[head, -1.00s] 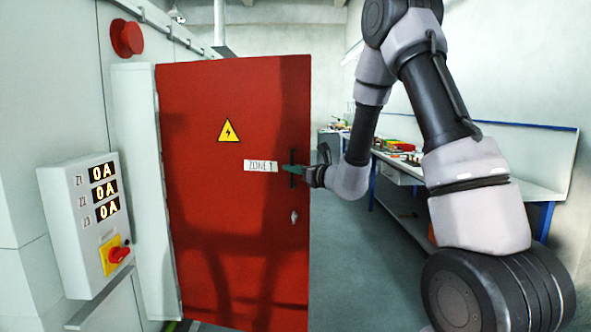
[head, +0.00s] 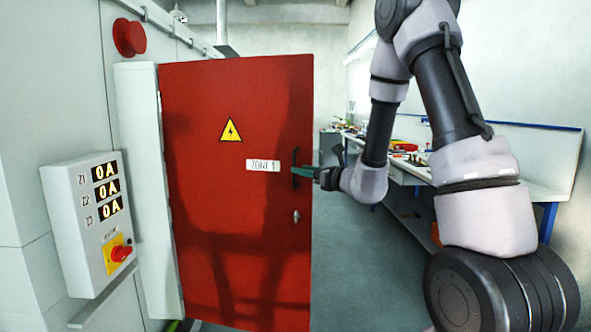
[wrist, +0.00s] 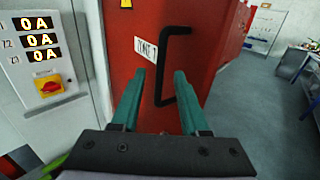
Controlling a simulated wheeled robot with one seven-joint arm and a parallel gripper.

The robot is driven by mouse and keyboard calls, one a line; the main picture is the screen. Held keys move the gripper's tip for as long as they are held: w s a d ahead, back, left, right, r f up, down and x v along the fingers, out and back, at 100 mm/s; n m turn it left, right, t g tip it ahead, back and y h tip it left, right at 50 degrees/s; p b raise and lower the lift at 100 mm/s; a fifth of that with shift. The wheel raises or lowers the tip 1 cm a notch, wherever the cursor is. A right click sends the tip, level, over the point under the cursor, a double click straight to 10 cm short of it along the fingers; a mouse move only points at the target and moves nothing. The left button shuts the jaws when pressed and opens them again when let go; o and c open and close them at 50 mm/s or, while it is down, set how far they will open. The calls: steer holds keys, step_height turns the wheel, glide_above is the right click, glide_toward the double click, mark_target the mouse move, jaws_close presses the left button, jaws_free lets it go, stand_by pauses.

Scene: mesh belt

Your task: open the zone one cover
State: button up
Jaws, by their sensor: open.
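The zone one cover (head: 235,210) is a red door with a yellow warning triangle and a white "ZONE 1" label (head: 263,165). It stands swung out from the pale cabinet on its left edge. Its black bar handle (head: 295,168) is near the right edge, above a small lock. My gripper (head: 305,171) is at handle height, just right of the handle. In the wrist view the green fingers of my gripper (wrist: 158,74) are apart, and the handle (wrist: 160,68) shows ahead of them. Nothing is held. Whether a finger touches the handle I cannot tell.
A grey control box (head: 95,220) with three "0A" displays and a red knob is on the left wall. A red round button (head: 129,38) is above it. A workbench (head: 410,170) stands at the right. Grey floor is clear between door and bench.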

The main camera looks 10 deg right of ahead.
steer(key=v, duration=0.6)
steer(key=shift+s, duration=0.15)
steer(key=s+a+r+n+g+y, duration=0.1)
steer(key=s+a+r+n+g, duration=0.25)
steer(key=s+n, duration=0.2)
steer(key=s+a+r+n+g+y, duration=0.1)
steer(key=s+a+r+n+g, duration=0.1)
steer(key=s+n+g, duration=0.3)
steer(key=s+a+r+n+g+y, duration=0.1)
steer(key=s+a+r+n+g, duration=0.2)
steer(key=s, duration=0.4)
steer(key=s+d+r+n+t+h, duration=0.1)
steer(key=s+d+n+t+h, duration=0.1)
steer(key=s+d+n+h, duration=0.2)
steer(key=s+d+r+n+t+h, duration=0.1)
steer(key=s+d+n+t+h, duration=0.1)
steer(key=s+d+n+h, duration=0.2)
steer(key=d+n+h, duration=0.3)
steer(key=d, duration=0.4)
steer(key=shift+s+d+r, duration=0.2)
steer(key=shift+s+d, duration=0.05)
steer(key=shift+d, duration=0.1)
